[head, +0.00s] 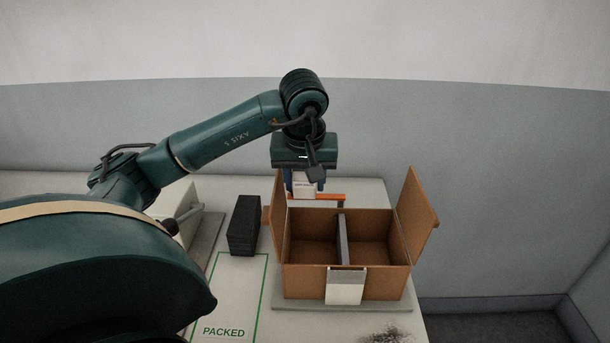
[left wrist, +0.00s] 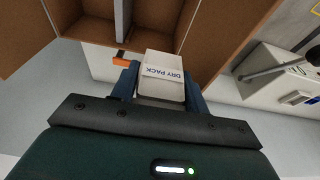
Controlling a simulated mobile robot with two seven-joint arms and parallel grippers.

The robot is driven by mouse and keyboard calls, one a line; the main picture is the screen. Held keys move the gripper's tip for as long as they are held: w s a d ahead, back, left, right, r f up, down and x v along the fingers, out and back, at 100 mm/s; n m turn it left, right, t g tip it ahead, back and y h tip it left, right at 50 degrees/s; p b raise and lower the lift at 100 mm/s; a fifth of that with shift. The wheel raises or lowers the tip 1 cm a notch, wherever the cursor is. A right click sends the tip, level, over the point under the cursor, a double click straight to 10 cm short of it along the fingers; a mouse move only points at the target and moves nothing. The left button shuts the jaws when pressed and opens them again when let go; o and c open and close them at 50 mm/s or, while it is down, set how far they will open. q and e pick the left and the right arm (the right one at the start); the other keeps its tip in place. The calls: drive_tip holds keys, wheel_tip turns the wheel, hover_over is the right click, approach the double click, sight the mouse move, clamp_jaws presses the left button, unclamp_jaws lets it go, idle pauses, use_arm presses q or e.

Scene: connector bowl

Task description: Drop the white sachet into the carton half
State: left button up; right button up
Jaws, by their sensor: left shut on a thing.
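My left gripper (head: 305,183) is shut on a white sachet (head: 304,190). In the left wrist view the sachet (left wrist: 163,72) shows a "DRY PACK" label and sits between the two blue fingers (left wrist: 162,84). The open brown carton (head: 305,283) stands on the table with its side flaps up. A grey divider (head: 343,240) splits it into a left and a right half, both of which look empty. The gripper and sachet are behind the carton's back wall in the head view, above the left half's side. The left wrist view shows part of the carton (left wrist: 85,43). My right gripper is not in view.
A black block (head: 244,225) stands left of the carton, behind a green-outlined "PACKED" area (head: 225,300) that is clear. An orange bar (head: 325,197) is behind the carton. A white machine with a lever (left wrist: 280,88) stands to one side.

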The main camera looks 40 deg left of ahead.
sight(305, 196)
use_arm(q)
wheel_tip(305, 196, down, 4)
drive_tip(key=shift+s+d+r+b, duration=0.1)
drive_tip(key=shift+r+b, duration=0.1)
drive_tip(key=shift+b, duration=0.6)
drive_tip(key=shift+f+b, duration=0.45)
drive_tip(key=shift+f, duration=0.35)
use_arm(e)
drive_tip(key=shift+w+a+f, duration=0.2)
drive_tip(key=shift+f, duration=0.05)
use_arm(q)
drive_tip(key=o, duration=1)
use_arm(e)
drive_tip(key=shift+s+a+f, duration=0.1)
use_arm(q)
drive_tip(key=shift+o, duration=0.2)
